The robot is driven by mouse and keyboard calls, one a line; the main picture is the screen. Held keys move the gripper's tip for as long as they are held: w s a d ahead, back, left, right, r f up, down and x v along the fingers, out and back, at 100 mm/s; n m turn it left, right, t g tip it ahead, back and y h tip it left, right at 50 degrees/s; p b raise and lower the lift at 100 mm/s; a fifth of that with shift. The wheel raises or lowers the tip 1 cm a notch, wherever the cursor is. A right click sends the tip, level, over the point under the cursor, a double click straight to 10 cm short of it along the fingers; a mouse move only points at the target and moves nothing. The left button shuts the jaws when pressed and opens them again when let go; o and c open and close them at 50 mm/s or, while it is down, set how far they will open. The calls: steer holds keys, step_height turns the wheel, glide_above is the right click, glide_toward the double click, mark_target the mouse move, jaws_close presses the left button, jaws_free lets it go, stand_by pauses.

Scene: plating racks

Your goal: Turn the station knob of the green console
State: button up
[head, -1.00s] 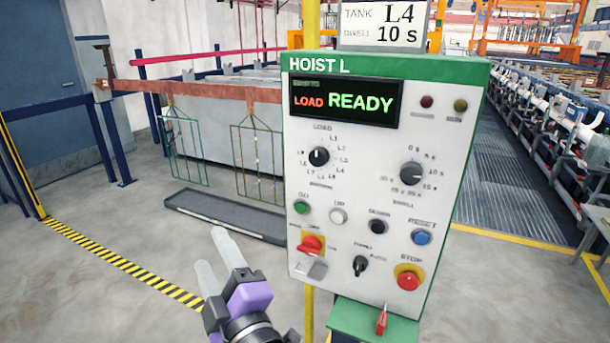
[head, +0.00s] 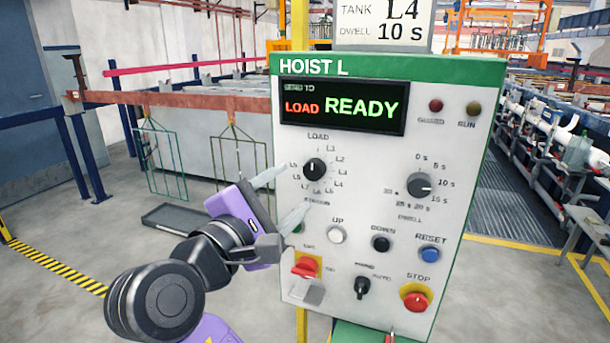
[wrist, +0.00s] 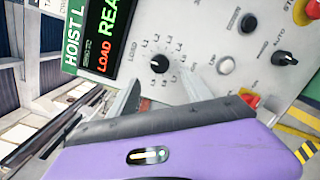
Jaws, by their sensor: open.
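The green-topped console (head: 385,65) labelled HOIST L faces me. Its station knob (head: 315,170) is a black dial at the upper left of the panel, with its pointer toward LOAD at the top. The display (head: 342,107) reads LOAD in red and READY in green. My gripper (head: 288,196) is open, left of the knob, with its two fingers reaching toward the panel and nothing between them. In the wrist view the knob (wrist: 160,63) shows ahead of the fingers, apart from them. The green GO button is mostly hidden behind my lower finger.
A dwell dial (head: 419,186) is on the panel's right. Below are the white UP button (head: 337,235), black DOWN button (head: 380,244), blue RESET button (head: 430,254), red switch (head: 306,267) and red STOP button (head: 415,300). A sign above reads TANK L4, DWELL 10 s.

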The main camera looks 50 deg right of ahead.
mark_target(311, 173)
steer(key=x, duration=0.7)
steer(key=shift+w+d, duration=0.1)
steer(key=shift+d, duration=0.1)
jaws_close()
